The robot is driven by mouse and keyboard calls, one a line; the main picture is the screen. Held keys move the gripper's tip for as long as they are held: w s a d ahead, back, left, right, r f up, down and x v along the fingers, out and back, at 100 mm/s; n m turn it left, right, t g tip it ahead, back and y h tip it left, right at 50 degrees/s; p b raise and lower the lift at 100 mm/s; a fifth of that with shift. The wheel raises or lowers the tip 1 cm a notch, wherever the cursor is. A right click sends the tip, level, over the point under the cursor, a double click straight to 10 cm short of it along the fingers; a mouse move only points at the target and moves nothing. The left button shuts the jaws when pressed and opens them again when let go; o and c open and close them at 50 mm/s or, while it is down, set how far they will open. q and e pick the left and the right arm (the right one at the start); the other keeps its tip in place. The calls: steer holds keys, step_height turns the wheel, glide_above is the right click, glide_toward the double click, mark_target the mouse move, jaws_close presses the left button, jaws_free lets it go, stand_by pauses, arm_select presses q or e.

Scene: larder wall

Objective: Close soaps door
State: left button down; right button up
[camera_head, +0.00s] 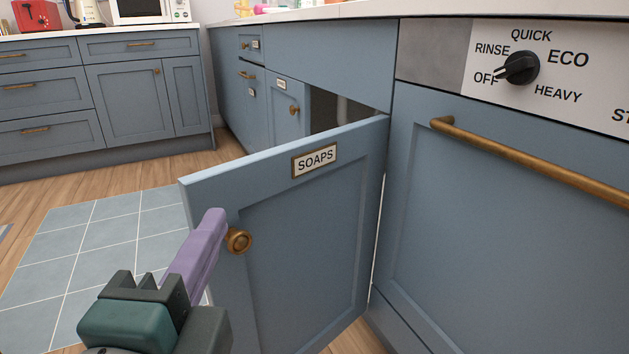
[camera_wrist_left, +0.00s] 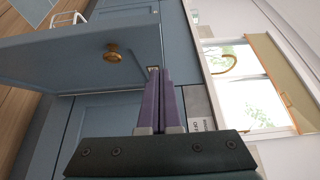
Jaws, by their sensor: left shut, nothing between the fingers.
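The soaps door (camera_head: 300,225) is a blue cabinet door with a SOAPS label (camera_head: 315,160) and a round brass knob (camera_head: 238,240). It stands open, swung out from the cabinet, with its hinge side next to the dishwasher. The dark cabinet opening (camera_head: 335,112) shows behind its top edge. My left gripper (camera_head: 215,222) has purple fingers, shut and empty, just left of the knob near the door's free edge; I cannot tell whether it touches. My right gripper is not in view.
A dishwasher front (camera_head: 510,210) with a brass bar handle (camera_head: 530,160) and a dial (camera_head: 521,68) stands to the right. More blue cabinets (camera_head: 100,90) stand at the back left. The tiled floor patch (camera_head: 90,255) left of the door is clear.

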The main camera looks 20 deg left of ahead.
mark_target(215, 180)
arm_select(q)
steer(key=w+a, duration=0.4)
steer(key=w, duration=0.1)
steer(key=shift+a, duration=0.55)
steer(key=shift+w+a+b, duration=0.1)
steer(key=shift+a+b, duration=0.05)
steer(key=shift+b, duration=0.15)
